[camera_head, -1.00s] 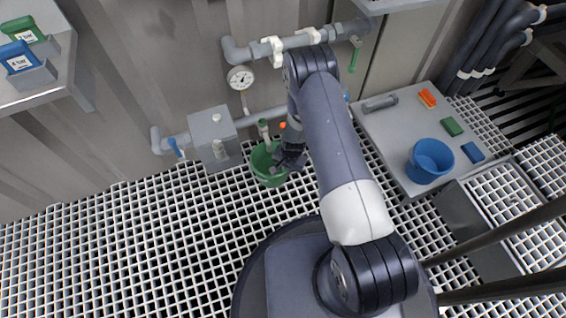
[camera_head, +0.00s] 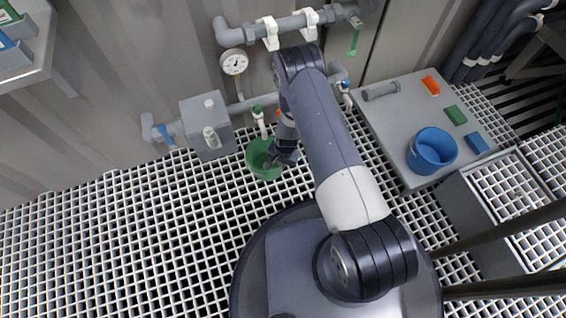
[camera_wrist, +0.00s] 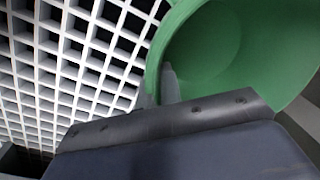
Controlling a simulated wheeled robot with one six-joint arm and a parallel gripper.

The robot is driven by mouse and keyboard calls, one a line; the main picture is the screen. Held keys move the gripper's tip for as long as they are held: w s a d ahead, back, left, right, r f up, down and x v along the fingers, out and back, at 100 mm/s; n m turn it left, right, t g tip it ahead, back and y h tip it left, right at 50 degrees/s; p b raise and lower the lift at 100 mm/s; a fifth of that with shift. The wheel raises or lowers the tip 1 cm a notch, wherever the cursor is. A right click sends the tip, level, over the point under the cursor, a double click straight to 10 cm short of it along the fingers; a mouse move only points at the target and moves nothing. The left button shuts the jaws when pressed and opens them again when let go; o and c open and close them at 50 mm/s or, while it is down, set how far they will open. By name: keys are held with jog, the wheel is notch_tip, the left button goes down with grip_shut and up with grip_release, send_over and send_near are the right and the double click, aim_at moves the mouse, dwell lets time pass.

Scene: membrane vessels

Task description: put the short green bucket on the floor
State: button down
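The short green bucket (camera_head: 257,171) is upright over the white floor grating, below the wall pipes. My gripper (camera_head: 281,154) is at the bucket's right rim in the head view. In the wrist view the green bucket (camera_wrist: 228,50) fills the upper right, and a grey finger reaches its rim beside the dark gripper body. The gripper appears shut on the rim, though the fingertips are mostly hidden. I cannot tell whether the bucket's bottom touches the grating (camera_head: 130,235).
A grey wall box (camera_head: 207,126), a gauge (camera_head: 234,62) and pipes with small valves are close behind the bucket. A grey table (camera_head: 385,120) at right bears a blue bucket (camera_head: 433,150) and small coloured blocks. The grating at left is clear.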

jog(key=c, duration=2.1)
grip_release()
jog(key=shift+f, duration=0.2)
jog(key=o, duration=0.5)
jog(key=shift+r, duration=0.1)
notch_tip(320, 180, up, 12)
jog(key=d+p, duration=0.1)
jog(key=p, duration=0.4)
jog(key=shift+s, duration=0.25)
jog(key=shift+r, duration=0.1)
